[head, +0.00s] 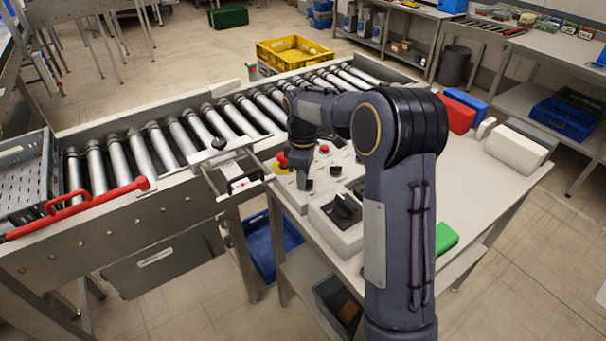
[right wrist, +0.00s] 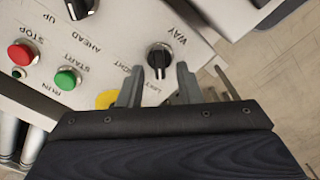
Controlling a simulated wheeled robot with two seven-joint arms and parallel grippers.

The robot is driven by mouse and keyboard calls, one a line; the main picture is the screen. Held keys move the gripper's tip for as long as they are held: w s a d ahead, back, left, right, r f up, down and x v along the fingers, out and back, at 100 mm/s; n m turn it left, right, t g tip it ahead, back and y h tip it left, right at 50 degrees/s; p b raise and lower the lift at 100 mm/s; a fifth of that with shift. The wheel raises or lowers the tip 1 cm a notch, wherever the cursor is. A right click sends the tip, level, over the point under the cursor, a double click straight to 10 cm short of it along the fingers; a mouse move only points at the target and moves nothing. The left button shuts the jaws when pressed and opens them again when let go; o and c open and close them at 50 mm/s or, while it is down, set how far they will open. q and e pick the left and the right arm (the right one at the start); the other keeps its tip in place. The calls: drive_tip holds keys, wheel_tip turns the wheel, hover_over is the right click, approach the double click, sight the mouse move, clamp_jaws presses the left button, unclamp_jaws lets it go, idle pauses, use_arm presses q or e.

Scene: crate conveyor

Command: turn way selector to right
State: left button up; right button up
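The way selector (right wrist: 159,57) is a black round knob on the pale control panel (right wrist: 215,75), beside the printed word WAY in the right wrist view. A pale mark on the knob points toward the bottom of that view, toward the LEFT label. The RIGHT label is to the left of the knob there. My right gripper (right wrist: 159,72) is open, with its fingertips on either side of the knob and a visible gap at each side. In the head view the right gripper (head: 304,178) is low over the panel, and my arm partly hides it. My left gripper is not in view.
A red stop button (right wrist: 21,53), a green start button (right wrist: 66,79) and another black knob (right wrist: 79,8) share the panel. A red mushroom button (head: 283,159) stands close to my gripper. The roller conveyor (head: 185,135) runs behind; a white box (head: 516,147) is on the table.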

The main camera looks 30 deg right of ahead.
drive_tip(key=shift+c, duration=0.3)
clamp_jaws()
drive_tip(key=shift+m, duration=0.4)
drive_tip(key=shift+w+d+r+m+p, duration=0.1)
drive_tip(key=shift+m+p, duration=0.3)
drive_tip(key=shift+m, duration=0.5)
drive_tip(key=m, duration=0.3)
drive_tip(key=shift+d+m+p, duration=0.15)
drive_tip(key=shift+m+p, duration=0.15)
drive_tip(key=shift+p, duration=0.1)
drive_tip(key=m, duration=0.3)
drive_tip(key=m+p, duration=0.1)
drive_tip(key=m, duration=0.1)
drive_tip(key=shift+w+d, duration=0.1)
drive_tip(key=shift+d, duration=0.15)
drive_tip(key=m, duration=0.6)
drive_tip(key=shift+d+m+p, duration=0.25)
drive_tip(key=shift+m+p, duration=0.05)
drive_tip(key=shift+p, duration=0.1)
